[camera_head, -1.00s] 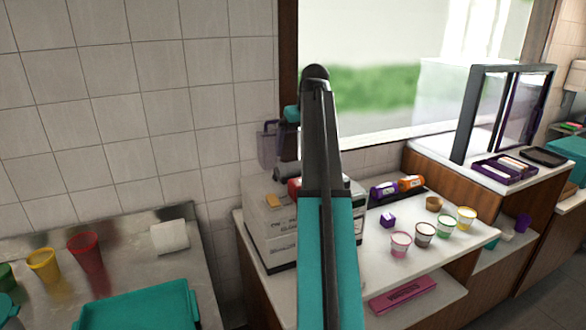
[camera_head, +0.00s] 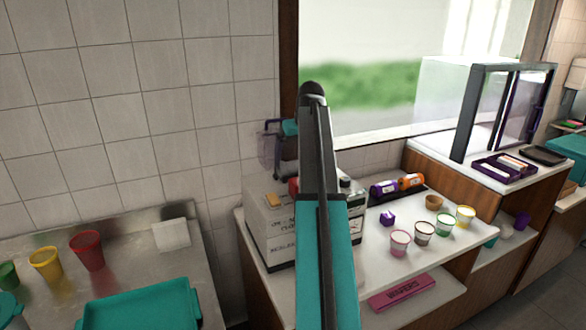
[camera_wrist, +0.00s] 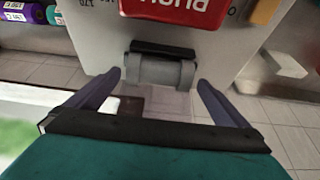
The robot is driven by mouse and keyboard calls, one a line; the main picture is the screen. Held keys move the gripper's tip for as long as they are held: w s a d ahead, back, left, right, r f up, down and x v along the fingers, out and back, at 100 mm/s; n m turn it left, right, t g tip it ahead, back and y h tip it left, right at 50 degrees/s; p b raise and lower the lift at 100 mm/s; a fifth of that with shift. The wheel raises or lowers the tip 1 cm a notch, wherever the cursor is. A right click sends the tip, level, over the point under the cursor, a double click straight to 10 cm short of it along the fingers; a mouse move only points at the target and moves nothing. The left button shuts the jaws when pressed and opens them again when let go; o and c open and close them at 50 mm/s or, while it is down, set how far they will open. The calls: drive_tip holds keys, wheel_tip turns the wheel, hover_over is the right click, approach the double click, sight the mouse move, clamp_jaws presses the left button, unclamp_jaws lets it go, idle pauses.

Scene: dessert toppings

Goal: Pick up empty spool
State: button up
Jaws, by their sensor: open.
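In the wrist view, a grey cylinder (camera_wrist: 160,72), which looks like the empty spool, sits against a black bracket (camera_wrist: 163,49) on the edge of a pale box. My gripper (camera_wrist: 160,95) is open, with one dark finger to each side of the cylinder and a little short of it. I see a gap on both sides; contact is not visible. In the head view my arm hides the spool and the gripper.
The pale box (camera_head: 270,228) stands on the white counter (camera_head: 385,262), with a blender jug (camera_head: 268,150) behind it. Several small cups, including a pink-rimmed one (camera_head: 399,243), stand to the right. A teal tray (camera_head: 140,308) lies on the metal counter at left.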

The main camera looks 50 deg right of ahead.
sight(294, 162)
drive_tip(key=shift+p+x, duration=0.85)
drive_tip(key=shift+x, duration=1.6)
drive_tip(key=shift+w, duration=0.15)
drive_tip(key=shift+r, duration=0.1)
drive_tip(key=c, duration=0.8)
